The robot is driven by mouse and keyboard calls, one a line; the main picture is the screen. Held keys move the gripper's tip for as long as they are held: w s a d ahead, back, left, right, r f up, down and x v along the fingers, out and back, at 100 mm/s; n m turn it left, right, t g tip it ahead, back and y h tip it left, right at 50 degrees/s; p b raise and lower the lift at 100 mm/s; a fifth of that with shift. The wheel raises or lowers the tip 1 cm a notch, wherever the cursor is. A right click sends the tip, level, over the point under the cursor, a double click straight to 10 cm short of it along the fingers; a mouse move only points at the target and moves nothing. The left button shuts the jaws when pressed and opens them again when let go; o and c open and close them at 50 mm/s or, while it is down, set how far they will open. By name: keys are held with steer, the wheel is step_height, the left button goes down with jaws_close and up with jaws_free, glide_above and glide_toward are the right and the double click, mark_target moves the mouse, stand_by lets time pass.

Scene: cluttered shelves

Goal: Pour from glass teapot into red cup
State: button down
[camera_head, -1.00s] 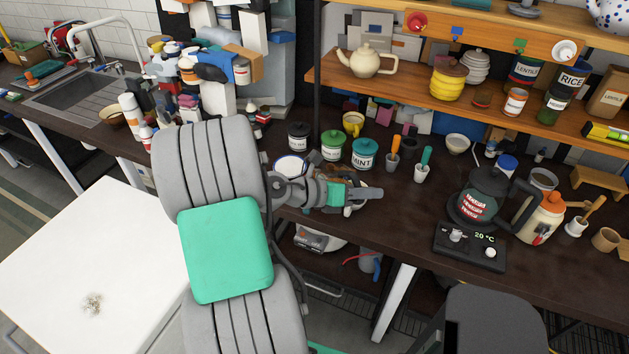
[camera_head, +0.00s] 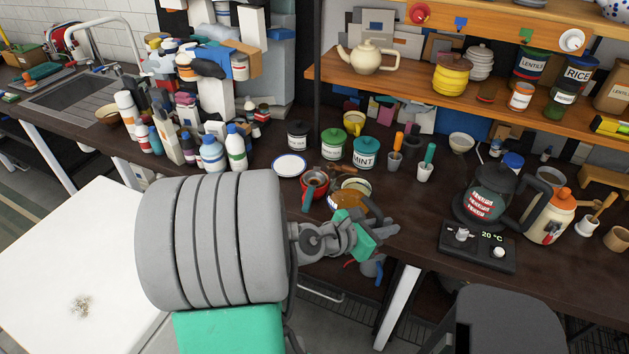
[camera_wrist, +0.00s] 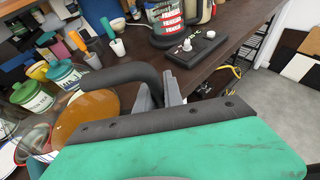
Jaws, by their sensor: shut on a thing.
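The glass teapot (camera_head: 343,202) with amber liquid is at the front edge of the dark counter, in the middle of the head view. My gripper (camera_head: 373,220) is at its right side, shut on its dark handle. In the wrist view, the amber teapot body (camera_wrist: 88,115) is at the left and its curved handle runs between the fingers of my gripper (camera_wrist: 160,90). A red cup-like vessel (camera_head: 316,180) stands just behind and left of the teapot, partly hidden. I cannot tell whether the teapot touches the counter or is tilted.
A white plate (camera_head: 290,165) lies left of the red vessel. Labelled jars, including the teal mint jar (camera_head: 366,153), stand behind. The counter between teapot and scale is mostly clear.

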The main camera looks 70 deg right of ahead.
step_height(320, 180, up, 6)
steer(key=p, duration=0.6)
steer(key=shift+p, duration=0.3)
